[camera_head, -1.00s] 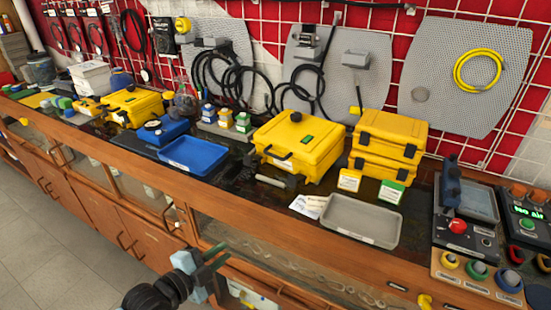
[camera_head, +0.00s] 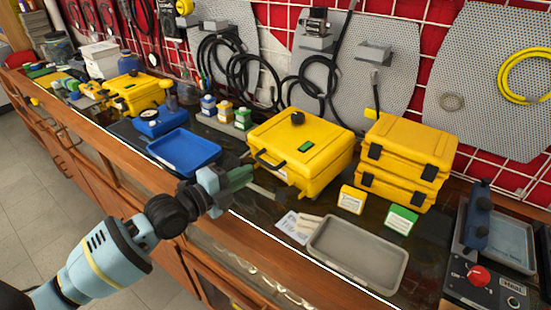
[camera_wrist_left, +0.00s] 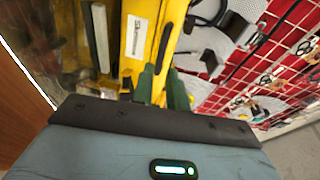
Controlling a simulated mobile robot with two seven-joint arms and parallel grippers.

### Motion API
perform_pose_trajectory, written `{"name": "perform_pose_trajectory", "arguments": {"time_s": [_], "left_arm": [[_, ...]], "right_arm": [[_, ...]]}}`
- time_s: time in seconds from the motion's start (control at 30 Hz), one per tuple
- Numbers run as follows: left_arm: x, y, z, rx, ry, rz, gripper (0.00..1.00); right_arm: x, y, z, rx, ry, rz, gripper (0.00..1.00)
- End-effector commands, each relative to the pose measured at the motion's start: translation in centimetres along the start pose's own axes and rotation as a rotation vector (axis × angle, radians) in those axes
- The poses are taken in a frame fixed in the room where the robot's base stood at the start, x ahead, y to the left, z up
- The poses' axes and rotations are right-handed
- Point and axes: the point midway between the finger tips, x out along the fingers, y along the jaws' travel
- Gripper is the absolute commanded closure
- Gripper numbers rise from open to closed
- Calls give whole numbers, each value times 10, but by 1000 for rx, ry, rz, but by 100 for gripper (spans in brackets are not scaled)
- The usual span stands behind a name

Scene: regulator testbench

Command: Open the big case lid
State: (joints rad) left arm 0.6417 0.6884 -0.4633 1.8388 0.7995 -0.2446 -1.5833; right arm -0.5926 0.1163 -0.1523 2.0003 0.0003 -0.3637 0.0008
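The big yellow case (camera_head: 318,140) stands on the bench with its lid (camera_head: 285,128) shut. A black handle (camera_head: 269,161) is on its front, and a black knob and a green label are on top. My left gripper (camera_head: 247,174) is in front of the case's left front side, close to the handle; I cannot tell whether it touches. In the left wrist view, its two green fingers (camera_wrist_left: 162,88) stand a little apart with nothing seen between them. Yellow case surface (camera_wrist_left: 122,12) with a white label fills the space ahead. My right gripper is not in view.
A blue tray (camera_head: 205,143) lies left of the case. Two stacked yellow cases (camera_head: 405,160) stand to its right. A grey tray (camera_head: 318,247), a yellow box (camera_head: 351,199) and a green-and-white box (camera_head: 401,219) are in front. Cables hang behind.

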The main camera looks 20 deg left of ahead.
Motion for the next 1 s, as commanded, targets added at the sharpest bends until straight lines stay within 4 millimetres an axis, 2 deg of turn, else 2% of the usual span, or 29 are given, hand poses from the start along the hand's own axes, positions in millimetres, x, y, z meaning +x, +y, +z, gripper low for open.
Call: {"name": "perform_pose_trajectory", "arguments": {"time_s": [0.17,0.27,0.7,1.0], "left_arm": [[2,0,0,-1,-1,0,85],[10,-1,0,-2,-1,-2,85],[69,0,0,-3,-1,-1,85],[78,0,0,0,0,1,85]], "right_arm": [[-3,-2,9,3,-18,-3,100],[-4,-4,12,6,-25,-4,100],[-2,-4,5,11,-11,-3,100],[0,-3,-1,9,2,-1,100]]}}
